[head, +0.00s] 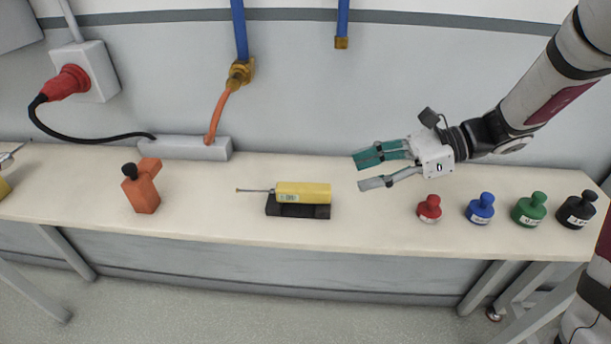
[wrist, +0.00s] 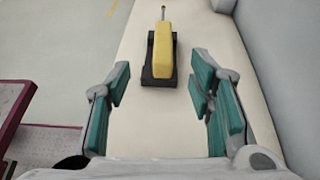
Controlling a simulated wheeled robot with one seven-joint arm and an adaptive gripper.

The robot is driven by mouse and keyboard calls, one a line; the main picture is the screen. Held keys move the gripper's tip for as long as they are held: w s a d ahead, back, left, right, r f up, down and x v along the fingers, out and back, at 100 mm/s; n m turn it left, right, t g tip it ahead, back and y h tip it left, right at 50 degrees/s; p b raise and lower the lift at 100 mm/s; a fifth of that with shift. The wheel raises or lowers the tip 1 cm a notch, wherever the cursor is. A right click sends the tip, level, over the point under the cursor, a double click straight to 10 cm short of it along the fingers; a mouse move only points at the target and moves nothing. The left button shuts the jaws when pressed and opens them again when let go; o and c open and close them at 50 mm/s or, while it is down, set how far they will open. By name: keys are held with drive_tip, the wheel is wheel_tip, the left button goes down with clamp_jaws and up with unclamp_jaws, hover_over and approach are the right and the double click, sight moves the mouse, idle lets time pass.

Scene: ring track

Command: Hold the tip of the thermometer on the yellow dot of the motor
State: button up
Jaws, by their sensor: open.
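The thermometer (head: 303,191) has a yellow body and a thin metal probe that points left in the head view. It lies on a black rest (head: 298,211) near the middle of the bench. My gripper (head: 368,170) is open and empty, to the right of the thermometer and apart from it. In the wrist view the thermometer (wrist: 163,46) is beyond and between the open fingers of my gripper (wrist: 160,90), with its probe pointing away. I cannot make out a motor with a yellow dot in either view.
An orange block with a black knob (head: 142,190) stands left on the bench (head: 365,222). A grey box (head: 185,148) with a cable lies behind. A partly cut-off yellow thing (head: 4,187) is at the left edge.

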sight(307, 186)
drive_tip(key=x, duration=0.2)
drive_tip(key=b+x, duration=0.1)
drive_tip(key=x, duration=0.2)
drive_tip(key=w+x, duration=0.1)
drive_tip(key=x, duration=0.2)
drive_tip(key=shift+d+f+b, duration=0.15)
drive_tip(key=shift+f+b, duration=0.05)
drive_tip(key=shift+b, duration=0.1)
drive_tip(key=shift+s+b+x, duration=0.2)
drive_tip(key=shift+b+x, duration=0.55)
drive_tip(key=shift+x, duration=2.2)
drive_tip(key=shift+r, duration=0.15)
clamp_jaws()
